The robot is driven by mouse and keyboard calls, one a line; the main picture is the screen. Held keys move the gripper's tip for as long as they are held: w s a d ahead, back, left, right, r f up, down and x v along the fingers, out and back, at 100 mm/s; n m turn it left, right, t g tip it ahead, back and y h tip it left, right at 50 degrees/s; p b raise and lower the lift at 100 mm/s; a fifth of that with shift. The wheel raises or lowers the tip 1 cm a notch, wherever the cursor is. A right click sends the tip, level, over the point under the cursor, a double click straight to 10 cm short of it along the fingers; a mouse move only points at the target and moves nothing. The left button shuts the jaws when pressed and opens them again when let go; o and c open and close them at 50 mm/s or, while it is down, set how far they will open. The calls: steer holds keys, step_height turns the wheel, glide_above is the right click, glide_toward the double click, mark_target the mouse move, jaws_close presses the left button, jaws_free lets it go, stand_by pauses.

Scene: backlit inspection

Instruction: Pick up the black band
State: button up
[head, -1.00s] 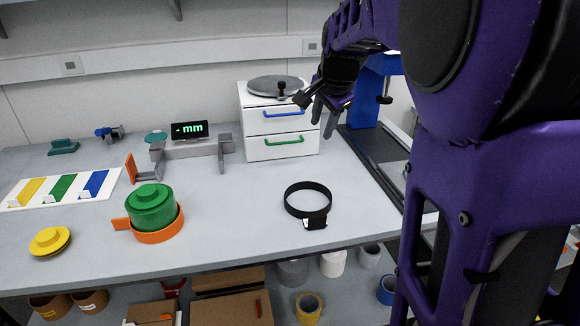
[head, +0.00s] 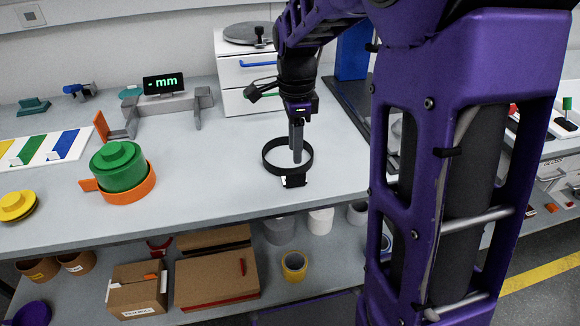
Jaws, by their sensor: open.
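The black band (head: 268,165) lies as an open ring on the grey bench top (head: 225,180), with a small dark block and a white patch at its front edge. My gripper (head: 297,158) points down over the right part of the ring. Its fingers are open with nothing seen between them, and they overlap the ring's opening and far rim in the picture. I cannot tell how far the fingertips are above the bench.
A green round part in an orange ring (head: 140,190) stands to the left. A white drawer unit (head: 235,100) and a measuring device with a display (head: 164,83) stand behind. The bench's front edge is close to the band. Boxes and pots sit below.

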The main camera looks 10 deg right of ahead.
mark_target(292, 174)
step_height(292, 174, down, 3)
steer(key=shift+f, duration=0.2)
steer(key=shift+a+f+b, duration=0.2)
steer(key=shift+f+b, duration=0.2)
steer(key=shift+f, duration=0.95)
steer(key=shift+a+f+b, duration=0.15)
steer(key=shift+f+b, duration=0.25)
steer(key=shift+f, duration=0.9)
jaws_close()
